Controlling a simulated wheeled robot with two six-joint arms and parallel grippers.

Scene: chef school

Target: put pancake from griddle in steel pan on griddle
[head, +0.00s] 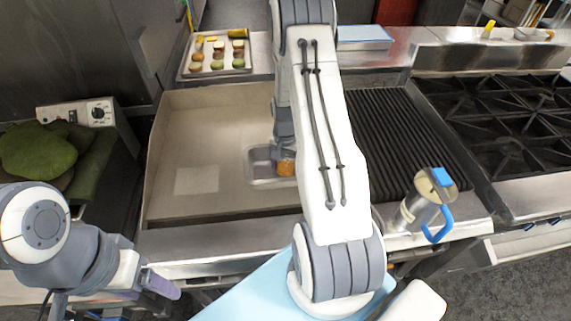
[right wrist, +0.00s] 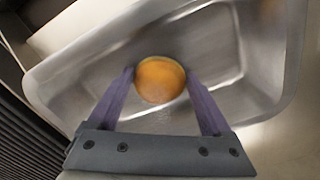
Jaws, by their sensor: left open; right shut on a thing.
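The pancake (right wrist: 160,79) is a small round golden-brown disc, held between the two purple fingers of my right gripper (right wrist: 160,84) in the right wrist view. It is over the inside of the steel pan (right wrist: 75,75), a shallow rectangular tray. I cannot tell whether the pancake touches the pan floor. In the head view the pancake (head: 286,168) and the pan (head: 262,178) are on the griddle (head: 215,125), partly hidden by my right arm. My left gripper (head: 163,285) is open and empty at lower left, in front of the griddle.
A tray of small food pieces (head: 215,56) stands behind the griddle. A ribbed grill (head: 395,135) and a burner range (head: 505,120) lie to the right. The griddle's left side is clear, with a pale square patch.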

